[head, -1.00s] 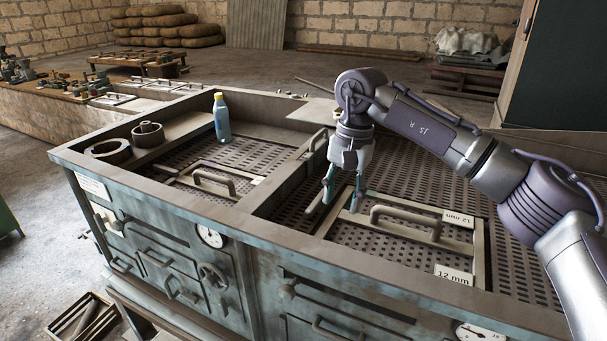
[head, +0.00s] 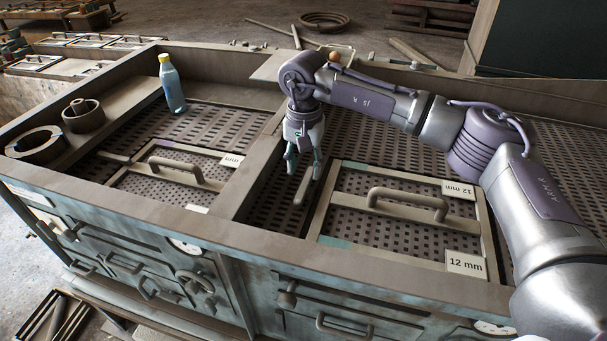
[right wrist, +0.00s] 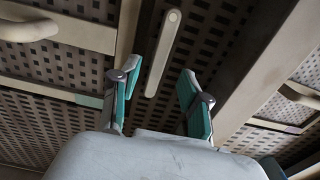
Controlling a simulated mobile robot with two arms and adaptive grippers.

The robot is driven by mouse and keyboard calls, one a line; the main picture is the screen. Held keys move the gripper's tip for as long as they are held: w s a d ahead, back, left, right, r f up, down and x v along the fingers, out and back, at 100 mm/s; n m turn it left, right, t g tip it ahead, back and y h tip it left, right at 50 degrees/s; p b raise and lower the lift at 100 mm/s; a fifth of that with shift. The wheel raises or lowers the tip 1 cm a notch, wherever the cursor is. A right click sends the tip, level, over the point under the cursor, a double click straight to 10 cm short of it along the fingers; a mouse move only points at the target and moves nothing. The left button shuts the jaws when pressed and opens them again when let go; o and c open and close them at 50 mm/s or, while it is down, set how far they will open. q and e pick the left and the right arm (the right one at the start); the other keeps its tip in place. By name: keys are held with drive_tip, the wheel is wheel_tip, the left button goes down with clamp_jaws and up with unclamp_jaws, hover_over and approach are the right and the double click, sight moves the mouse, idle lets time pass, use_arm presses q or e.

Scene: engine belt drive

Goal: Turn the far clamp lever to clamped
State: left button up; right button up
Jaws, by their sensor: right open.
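A slim grey clamp lever (head: 300,192) lies over the perforated bed, between the divider rail and the left edge of the right-hand 12 mm plate (head: 470,233). My right gripper (head: 303,168) is open and points down just above and beyond the visible end of the lever. In the right wrist view the lever (right wrist: 163,55) shows beyond the gap between the open green-padded fingers (right wrist: 160,98), apart from both. The gripper hides part of the bed behind it, so I cannot tell whether another lever is there. My left gripper is not in view.
The plate's raised handle (head: 408,203) stands right of the gripper. The divider rail (head: 225,195) runs close on its left. A second handled plate (head: 150,188), a blue bottle (head: 172,88) and metal rings (head: 83,117) are farther left.

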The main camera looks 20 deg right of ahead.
sight(305, 184)
wheel_tip(305, 184, down, 4)
drive_tip(key=shift+w+d+r+p, duration=0.1)
drive_tip(key=shift+d+p, duration=0.05)
drive_tip(key=shift+p, duration=0.4)
drive_tip(key=shift+f, duration=0.5)
drive_tip(key=c, duration=0.8)
clamp_jaws()
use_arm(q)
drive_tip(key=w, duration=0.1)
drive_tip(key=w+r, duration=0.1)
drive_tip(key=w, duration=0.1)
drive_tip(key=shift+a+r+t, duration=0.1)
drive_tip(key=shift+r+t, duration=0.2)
